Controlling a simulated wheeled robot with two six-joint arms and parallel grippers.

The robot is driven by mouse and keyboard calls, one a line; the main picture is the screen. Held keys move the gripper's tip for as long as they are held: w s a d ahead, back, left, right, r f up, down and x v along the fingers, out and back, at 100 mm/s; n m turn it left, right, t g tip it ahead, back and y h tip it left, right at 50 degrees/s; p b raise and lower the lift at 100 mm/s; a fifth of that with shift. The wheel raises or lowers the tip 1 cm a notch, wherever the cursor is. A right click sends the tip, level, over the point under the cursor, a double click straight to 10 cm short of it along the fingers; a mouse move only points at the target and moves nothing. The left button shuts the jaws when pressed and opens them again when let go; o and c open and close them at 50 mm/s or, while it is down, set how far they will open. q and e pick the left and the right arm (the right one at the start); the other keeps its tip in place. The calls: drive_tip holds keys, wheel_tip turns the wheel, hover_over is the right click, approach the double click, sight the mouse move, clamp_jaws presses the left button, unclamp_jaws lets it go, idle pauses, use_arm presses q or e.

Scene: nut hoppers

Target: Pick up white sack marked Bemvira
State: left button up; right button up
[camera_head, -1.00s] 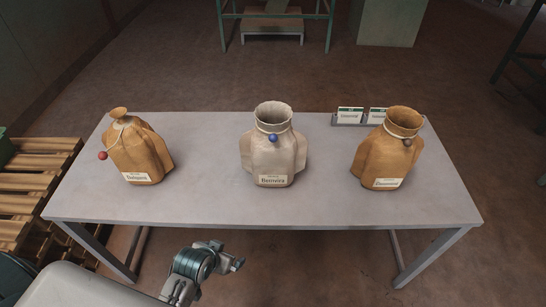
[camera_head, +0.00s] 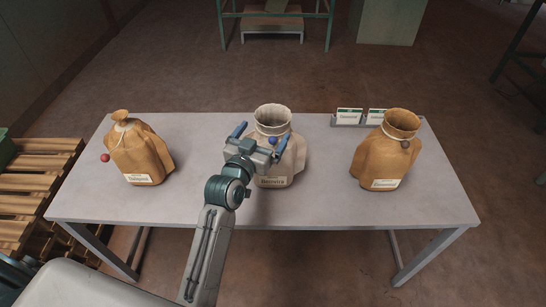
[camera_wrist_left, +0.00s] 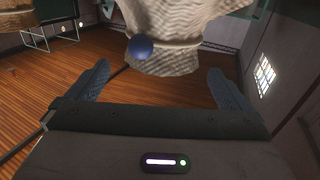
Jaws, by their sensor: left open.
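The white sack marked Bemvira (camera_head: 290,166) stands upright at the middle of the table, its open mouth up. A tie with a blue ball (camera_wrist_left: 140,47) goes around its neck. My left gripper (camera_head: 261,138) is open, in front of the sack at about neck height, and hides part of its front. In the left wrist view, the sack (camera_wrist_left: 190,28) shows ahead, between and above the two spread fingers (camera_wrist_left: 158,70). Whether a finger touches it I cannot tell. My right gripper is not in view.
A tan sack with a red ball (camera_head: 140,155) stands at the left of the grey table (camera_head: 330,205). Another tan sack (camera_head: 385,160) stands at the right, in front of a small holder with white cards (camera_head: 349,115). The table is clear between the sacks.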

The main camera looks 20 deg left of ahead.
sight(266, 126)
use_arm(q)
drive_tip(key=shift+w, duration=0.35)
drive_tip(key=shift+w+r, duration=0.15)
drive_tip(key=shift+w, duration=0.1)
drive_tip(key=w+p, duration=0.2)
drive_tip(key=w, duration=0.2)
drive_tip(key=shift+w+d, duration=0.1)
drive_tip(key=shift+w, duration=0.3)
drive_tip(key=shift+s, duration=0.1)
drive_tip(key=shift+c, duration=1.3)
drive_tip(key=c, duration=0.8)
drive_tip(key=shift+r, duration=0.1)
drive_tip(key=shift+c, duration=0.2)
